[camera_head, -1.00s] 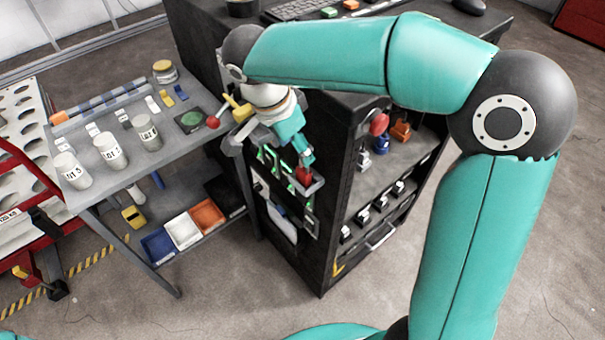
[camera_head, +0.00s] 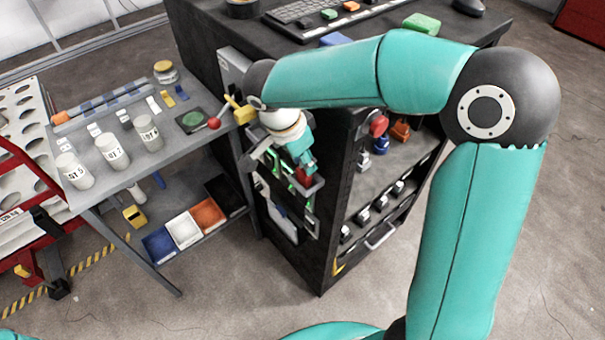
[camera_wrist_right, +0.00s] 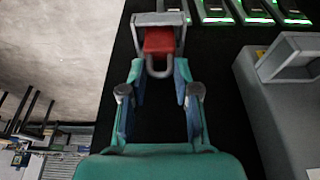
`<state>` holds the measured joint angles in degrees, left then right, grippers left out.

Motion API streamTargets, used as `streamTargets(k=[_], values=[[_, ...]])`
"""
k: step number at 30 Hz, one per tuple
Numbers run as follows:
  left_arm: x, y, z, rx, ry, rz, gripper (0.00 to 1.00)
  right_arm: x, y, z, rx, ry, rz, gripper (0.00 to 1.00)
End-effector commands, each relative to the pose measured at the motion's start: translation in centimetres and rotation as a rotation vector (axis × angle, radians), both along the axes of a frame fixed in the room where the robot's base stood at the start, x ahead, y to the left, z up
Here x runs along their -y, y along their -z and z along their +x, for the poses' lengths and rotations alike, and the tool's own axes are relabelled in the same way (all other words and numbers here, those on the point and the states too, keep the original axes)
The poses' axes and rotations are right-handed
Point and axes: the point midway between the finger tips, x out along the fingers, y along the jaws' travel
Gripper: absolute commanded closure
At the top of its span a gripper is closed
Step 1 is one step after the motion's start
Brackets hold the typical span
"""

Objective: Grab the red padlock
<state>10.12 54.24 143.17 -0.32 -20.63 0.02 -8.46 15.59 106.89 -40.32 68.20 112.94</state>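The red padlock (camera_wrist_right: 158,40) sits at a grey square holder (camera_wrist_right: 176,18) on the dark cabinet, its grey shackle pointing toward my right gripper. In the head view the red padlock (camera_head: 304,175) shows just below the gripper, partly covered. My right gripper (camera_wrist_right: 160,75) is open, one finger on each side of the line to the padlock. The shackle end lies at about the level of the fingertips, with visible space on both sides. In the head view my right gripper (camera_head: 301,160) is at the cabinet's left face. My left gripper is out of view.
The dark cabinet (camera_head: 330,230) has shelves with several small items on its right side. A grey table (camera_head: 110,180) with white cups stands left, close to my right wrist. Green-lit slots (camera_wrist_right: 245,10) and a grey box (camera_wrist_right: 255,110) flank the holder. Open floor lies in front.

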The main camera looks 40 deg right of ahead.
Motion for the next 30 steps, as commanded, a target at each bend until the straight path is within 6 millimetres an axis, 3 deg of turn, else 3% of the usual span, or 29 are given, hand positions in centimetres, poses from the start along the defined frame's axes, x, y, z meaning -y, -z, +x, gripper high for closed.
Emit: streamTargets(k=[1,4,17,23,30], values=[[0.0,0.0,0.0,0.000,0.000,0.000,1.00,0.0,0.0,0.0,0.001,0.000,0.000,0.85],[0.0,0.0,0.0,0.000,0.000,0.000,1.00,0.0,0.0,0.0,0.001,0.000,0.000,1.00],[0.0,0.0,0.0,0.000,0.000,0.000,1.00,0.0,-0.4,0.1,0.002,0.000,-0.001,1.00],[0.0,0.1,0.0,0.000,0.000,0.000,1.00,-0.1,-2.9,0.1,0.006,-0.001,0.001,1.00],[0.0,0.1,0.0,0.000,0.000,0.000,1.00,-0.1,-7.5,0.1,0.005,-0.001,0.001,1.00]])
